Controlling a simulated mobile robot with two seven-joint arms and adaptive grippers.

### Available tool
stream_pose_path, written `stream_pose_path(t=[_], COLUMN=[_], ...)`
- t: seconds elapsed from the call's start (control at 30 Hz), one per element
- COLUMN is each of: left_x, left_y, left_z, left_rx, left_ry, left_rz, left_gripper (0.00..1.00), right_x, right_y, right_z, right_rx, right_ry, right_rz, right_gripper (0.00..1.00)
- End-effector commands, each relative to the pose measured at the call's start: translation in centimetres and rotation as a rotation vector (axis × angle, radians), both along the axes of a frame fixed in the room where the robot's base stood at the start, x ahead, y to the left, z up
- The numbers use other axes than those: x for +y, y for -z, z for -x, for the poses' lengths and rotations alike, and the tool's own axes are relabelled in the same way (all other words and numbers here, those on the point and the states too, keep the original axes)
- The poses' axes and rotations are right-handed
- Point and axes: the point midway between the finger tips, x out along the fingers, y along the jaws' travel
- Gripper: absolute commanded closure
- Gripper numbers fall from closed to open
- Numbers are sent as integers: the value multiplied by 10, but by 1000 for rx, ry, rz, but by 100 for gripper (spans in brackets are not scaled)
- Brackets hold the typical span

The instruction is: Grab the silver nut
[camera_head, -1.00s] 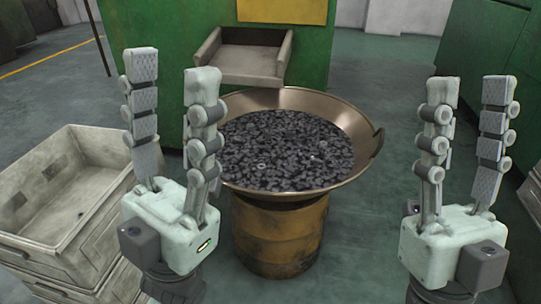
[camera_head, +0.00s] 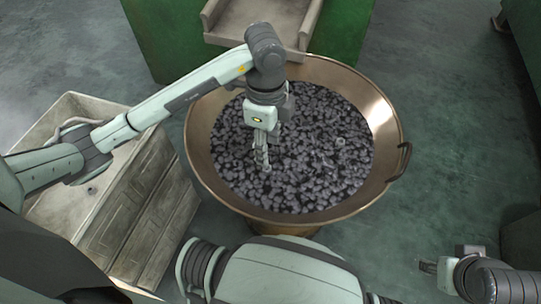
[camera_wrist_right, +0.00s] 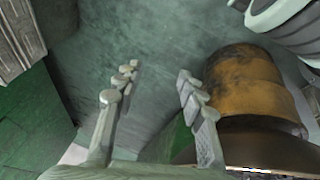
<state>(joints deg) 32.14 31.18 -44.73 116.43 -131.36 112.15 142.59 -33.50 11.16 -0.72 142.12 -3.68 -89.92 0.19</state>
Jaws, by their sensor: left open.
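Many dark nuts (camera_head: 335,172) fill the wide bronze pan (camera_head: 385,125). A lighter, silvery nut (camera_head: 340,142) seems to lie on top of them, right of the pan's middle; it is too small to be sure. My left gripper (camera_head: 264,162) points down over the left-middle of the pan, its fingertips at or just above the pile. It is open, and its fingers hide the nuts below. My right gripper (camera_head: 430,267) is low at the right, away from the pan. In the right wrist view (camera_wrist_right: 160,72) its fingers are apart with nothing between them.
A pale, worn crate (camera_head: 140,225) stands left of the pan, below my left arm. A grey chute (camera_head: 265,38) on a green machine (camera_head: 345,35) sits behind the pan. A yellow drum (camera_wrist_right: 245,85) supports the pan. Floor (camera_head: 450,150) to the right is clear.

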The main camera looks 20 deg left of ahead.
Motion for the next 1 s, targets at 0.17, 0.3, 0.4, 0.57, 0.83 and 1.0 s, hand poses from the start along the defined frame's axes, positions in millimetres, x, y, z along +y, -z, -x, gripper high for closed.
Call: stream_pose_path(t=[0.17,0.3,0.4,0.57,0.83,1.0], left_x=[5,6,8,8,7,7], left_y=[19,35,50,71,77,76], left_z=[-1,0,2,2,2,2], left_rx=[-2,-2,0,-3,-4,-4], left_ry=[-20,-17,-18,-16,-14,-14], left_rz=[-19,-17,-17,-15,-14,-13], left_gripper=[57,57,57,57,57,72], right_x=[6,12,17,26,29,28], right_y=[0,-2,-3,-6,-8,-8], right_z=[-9,-17,-24,-36,-40,-40], right_rx=[-37,-76,-108,-162,-180,-180], right_ry=[-16,-30,-42,-62,-69,-69], right_rz=[-12,-22,-32,-48,-54,-54], right_gripper=[60,60,60,60,60,60])
